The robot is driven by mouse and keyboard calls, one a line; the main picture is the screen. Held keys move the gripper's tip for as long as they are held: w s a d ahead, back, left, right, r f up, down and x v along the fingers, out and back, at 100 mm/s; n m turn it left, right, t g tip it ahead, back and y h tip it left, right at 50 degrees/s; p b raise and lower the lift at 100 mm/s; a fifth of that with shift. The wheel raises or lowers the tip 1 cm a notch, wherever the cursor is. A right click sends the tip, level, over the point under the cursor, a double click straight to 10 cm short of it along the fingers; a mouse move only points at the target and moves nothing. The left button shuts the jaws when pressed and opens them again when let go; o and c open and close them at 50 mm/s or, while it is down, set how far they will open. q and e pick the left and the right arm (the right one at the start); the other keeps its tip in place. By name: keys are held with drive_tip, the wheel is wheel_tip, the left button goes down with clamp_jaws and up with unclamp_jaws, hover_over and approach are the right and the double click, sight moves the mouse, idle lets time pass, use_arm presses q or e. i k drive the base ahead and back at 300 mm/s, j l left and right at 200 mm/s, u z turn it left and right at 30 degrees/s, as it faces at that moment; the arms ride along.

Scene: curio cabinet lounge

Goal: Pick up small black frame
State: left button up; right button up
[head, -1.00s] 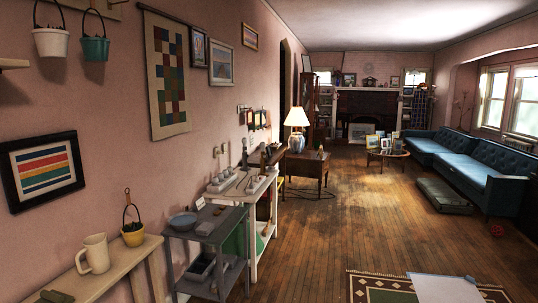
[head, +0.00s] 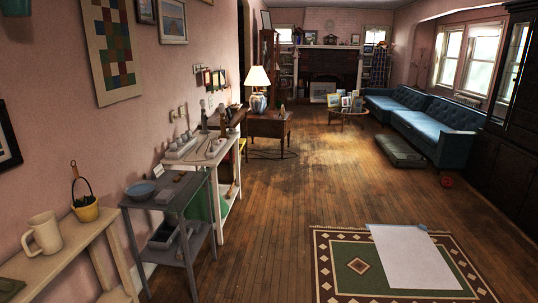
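I cannot tell which frame is the small black frame. A dark-edged picture (head: 5,145) hangs on the left wall, cut by the picture's edge. A grey-framed picture (head: 173,20) and a narrow dark frame (head: 146,10) hang high on the same wall. Small dark frames (head: 213,79) show farther along it. Several small framed pictures (head: 350,102) stand on the round coffee table (head: 348,112) in the distance, too small to tell apart. Neither of my grippers is in view.
A grey cart (head: 165,188), a white table (head: 229,150) and a shelf with a mug (head: 43,235) line the left wall. A patterned rug (head: 345,285) bears a white sheet (head: 410,258). Blue sofas (head: 420,120) stand at right. The middle wooden floor (head: 300,190) is clear.

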sight(228, 113)
drive_tip(key=i+z, duration=0.1)
drive_tip(key=i, duration=5.75)
drive_tip(key=j, duration=0.1)
